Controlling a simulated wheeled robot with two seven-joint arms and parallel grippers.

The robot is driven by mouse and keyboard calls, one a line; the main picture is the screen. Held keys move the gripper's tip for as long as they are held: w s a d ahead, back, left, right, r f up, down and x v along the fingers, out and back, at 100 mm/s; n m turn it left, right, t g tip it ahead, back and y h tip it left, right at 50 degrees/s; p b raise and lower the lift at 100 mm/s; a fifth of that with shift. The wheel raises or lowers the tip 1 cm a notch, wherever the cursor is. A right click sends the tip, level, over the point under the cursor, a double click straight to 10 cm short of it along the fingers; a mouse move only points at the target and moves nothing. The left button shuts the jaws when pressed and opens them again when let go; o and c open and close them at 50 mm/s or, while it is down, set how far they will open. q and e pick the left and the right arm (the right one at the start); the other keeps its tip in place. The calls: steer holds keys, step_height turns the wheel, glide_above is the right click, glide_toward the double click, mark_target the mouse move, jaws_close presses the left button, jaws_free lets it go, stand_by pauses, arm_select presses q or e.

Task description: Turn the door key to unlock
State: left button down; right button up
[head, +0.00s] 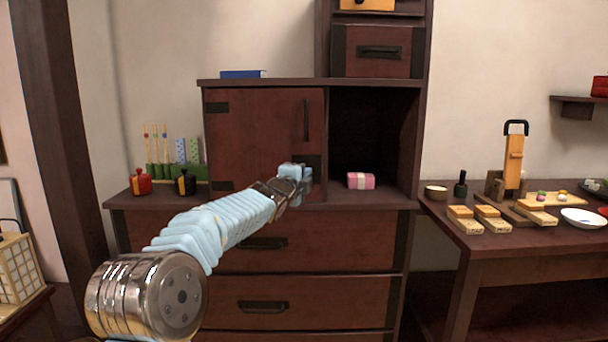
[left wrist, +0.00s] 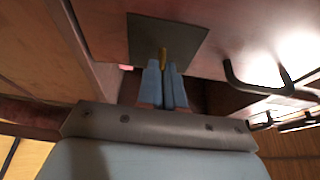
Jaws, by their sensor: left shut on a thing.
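The cabinet door (head: 255,140) is dark red-brown, closed, with a vertical handle (head: 306,120) near its right edge. My left gripper (head: 304,174) is at the door's lower right corner, in front of a dark plate (head: 313,160). In the left wrist view the same plate (left wrist: 185,35) shows, with a small brass-yellow key (left wrist: 163,53) standing out from it. The light blue fingers (left wrist: 165,83) are shut on the key's end. Most of the key is hidden between the fingers. My right gripper is not in view.
An open compartment right of the door holds a pink wrapped box (head: 360,180). Small bottles and a green stand (head: 175,174) are left of the cabinet. A table (head: 500,250) with food and dishes stands at the right. The door handle (left wrist: 265,85) juts out near my wrist.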

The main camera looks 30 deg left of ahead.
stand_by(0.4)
arm_select(q)
steer(key=c, duration=1.3)
jaws_free()
steer(key=s+b, duration=0.3)
steer(key=s, duration=0.1)
steer(key=s+d+b, duration=0.1)
steer(key=s+b, duration=0.3)
steer(key=s, duration=0.1)
steer(key=s+d+b, duration=0.1)
steer(key=s+b, duration=0.3)
steer(key=shift+s+d, duration=0.1)
steer(key=shift+s, duration=0.2)
